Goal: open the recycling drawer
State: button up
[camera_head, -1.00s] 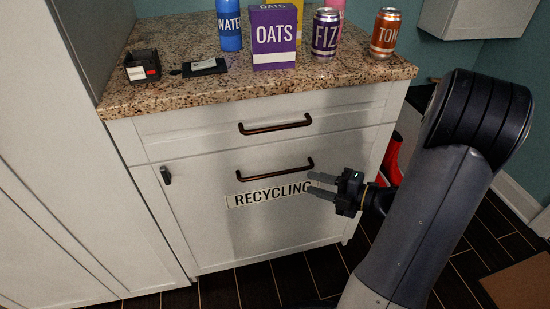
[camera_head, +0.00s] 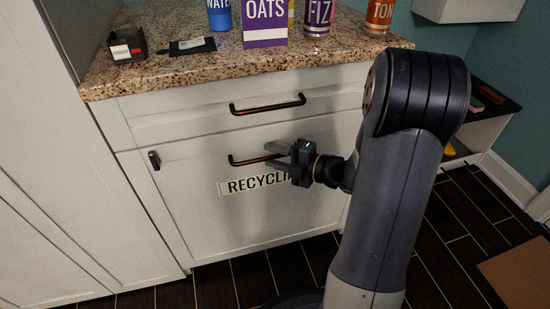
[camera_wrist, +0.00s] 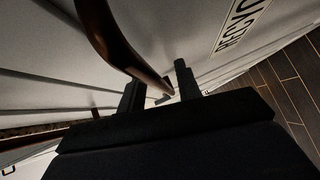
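The recycling drawer (camera_head: 285,220) is a white front panel, closed flush, with a RECYCLING label (camera_head: 248,186) partly hidden by my gripper. Its dark bronze bar handle (camera_head: 242,162) runs across just above the label. My gripper (camera_head: 267,155) is at the right part of this handle, its fingers pointing left along the front. The fingers are apart. In the wrist view the handle (camera_wrist: 120,45) reaches down to between the two fingers (camera_wrist: 160,88); I cannot tell whether either finger touches it. The handle's right end is hidden behind my gripper.
A narrower drawer with a similar handle (camera_head: 268,105) is above. The granite counter (camera_head: 180,71) holds an oats box (camera_head: 265,30), cans and a water bottle. A small black latch (camera_head: 154,160) is at left. An open shelf (camera_head: 480,125) stands at right. The dark floor before the cabinet is clear.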

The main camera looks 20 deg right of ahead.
grip_shut()
dwell(0.4)
